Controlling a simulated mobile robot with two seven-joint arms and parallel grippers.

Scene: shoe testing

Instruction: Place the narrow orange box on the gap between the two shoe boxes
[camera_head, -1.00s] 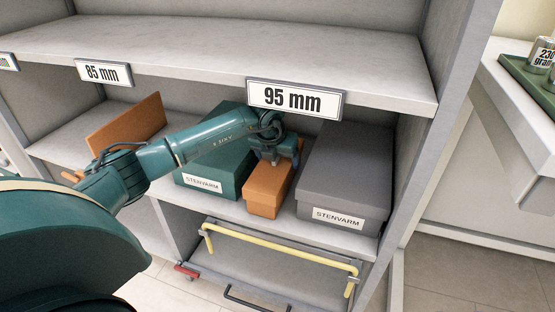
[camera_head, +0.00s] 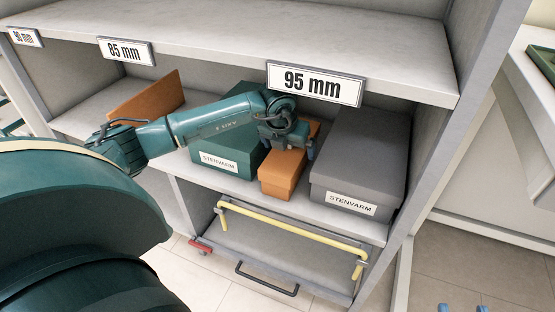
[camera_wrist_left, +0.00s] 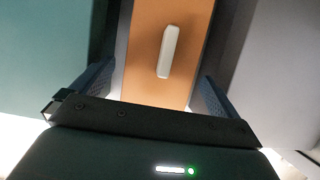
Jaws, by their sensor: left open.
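The narrow orange box (camera_head: 283,173) stands in the gap between the green shoe box (camera_head: 226,160) on the left and the grey shoe box (camera_head: 360,155) on the right, under the 95 mm sign. My left gripper (camera_head: 290,150) is over the orange box with its fingers open. In the left wrist view, the orange box (camera_wrist_left: 165,55), with a pale strip on it, lies between the two spread fingers (camera_wrist_left: 153,88); I cannot tell whether they touch it. The blue fingertips of my right gripper (camera_head: 463,308) show apart at the bottom edge, away from the shelf.
The upper shelf board (camera_head: 230,45) with its 95 mm sign (camera_head: 314,84) hangs close above my left wrist. An orange panel (camera_head: 146,100) leans at the left of the lower shelf. A yellow-railed cart (camera_head: 285,255) stands below.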

